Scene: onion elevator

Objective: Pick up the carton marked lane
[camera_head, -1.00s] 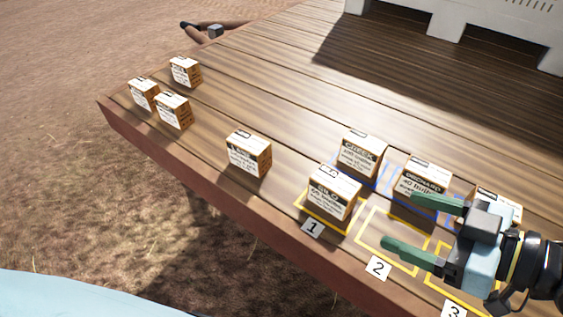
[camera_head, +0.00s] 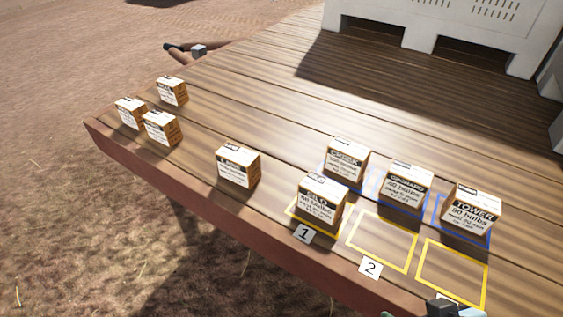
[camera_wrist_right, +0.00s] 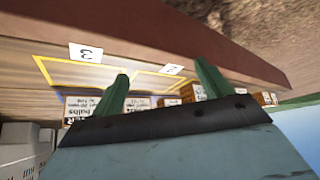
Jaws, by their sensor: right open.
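Several small white and brown cartons stand on the plank deck. A single carton (camera_head: 238,168) stands left of the numbered squares; its heading is too small to read surely, but may be LANE. Three more cartons (camera_head: 130,113) (camera_head: 161,128) (camera_head: 171,91) stand at the far left, their headings unreadable. My right gripper (camera_wrist_right: 162,70) is open and empty in the wrist view, its two green fingers apart. In the head view only a bit of it shows at the bottom edge, well right of the single carton. My left gripper is not in view.
The SILO carton (camera_head: 321,203) stands in yellow square 1. Behind are the CREEK (camera_head: 346,162), ORCHARD (camera_head: 408,188) and TOWER (camera_head: 470,211) cartons at blue squares. Yellow square 2 (camera_head: 382,240) and the one right of it (camera_head: 452,273) are empty. A white crate (camera_head: 440,32) stands behind.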

